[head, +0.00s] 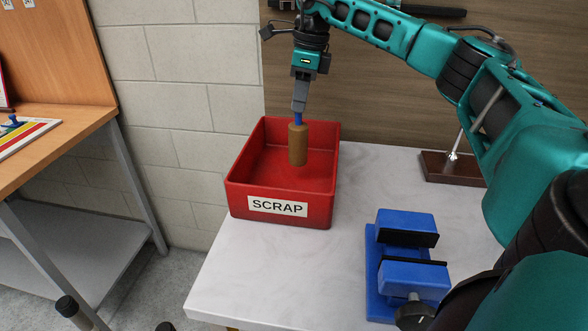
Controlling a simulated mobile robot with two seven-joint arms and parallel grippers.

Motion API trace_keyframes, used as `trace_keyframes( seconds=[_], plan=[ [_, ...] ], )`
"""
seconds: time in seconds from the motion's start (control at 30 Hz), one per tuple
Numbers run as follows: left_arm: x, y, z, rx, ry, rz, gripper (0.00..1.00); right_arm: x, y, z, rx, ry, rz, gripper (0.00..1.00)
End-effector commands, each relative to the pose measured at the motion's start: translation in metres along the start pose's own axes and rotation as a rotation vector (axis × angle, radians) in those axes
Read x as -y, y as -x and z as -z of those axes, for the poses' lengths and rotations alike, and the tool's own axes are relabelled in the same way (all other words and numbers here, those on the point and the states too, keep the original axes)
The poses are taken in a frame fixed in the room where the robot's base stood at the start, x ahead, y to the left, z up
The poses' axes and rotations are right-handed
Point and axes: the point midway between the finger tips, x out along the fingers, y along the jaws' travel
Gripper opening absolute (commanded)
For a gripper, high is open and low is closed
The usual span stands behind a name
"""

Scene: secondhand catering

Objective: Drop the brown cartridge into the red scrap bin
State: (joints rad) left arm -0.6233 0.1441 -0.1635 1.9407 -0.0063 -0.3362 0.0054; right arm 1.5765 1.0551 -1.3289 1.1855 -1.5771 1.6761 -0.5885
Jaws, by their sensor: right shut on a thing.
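The brown cartridge (298,148) is a short upright cylinder with a blue stem on top. My right gripper (299,106) is shut on its blue stem and holds it upright over the red scrap bin. The red scrap bin (240,198) is an open box with a white SCRAP label, standing at the left back of the pale table. In the head view the cartridge overlaps the bin's inside; its exact height above the floor of the bin is hard to tell. The visible bin floor looks empty. My left gripper is not in view.
A blue vise (408,278) stands on the pale table (260,285) near the front right. A dark brown block with a metal rod (455,167) is at the back right. A wooden bench (60,130) stands at the left, with a floor gap between.

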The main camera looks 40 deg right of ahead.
Motion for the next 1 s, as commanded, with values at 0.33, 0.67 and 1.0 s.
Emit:
trace_keyframes(
  seconds=[0.33,0.67,1.0],
  plan=[
    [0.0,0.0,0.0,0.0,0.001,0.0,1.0,0.0,0.0,0.0,0.001,0.0,0.0,0.39],
    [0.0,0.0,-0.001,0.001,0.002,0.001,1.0,0.0,0.0,0.0,-0.001,0.0,0.0,0.51],
    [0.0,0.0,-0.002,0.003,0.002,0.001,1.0,0.001,0.041,-0.001,0.005,0.0,0.003,0.51]
  ],
)
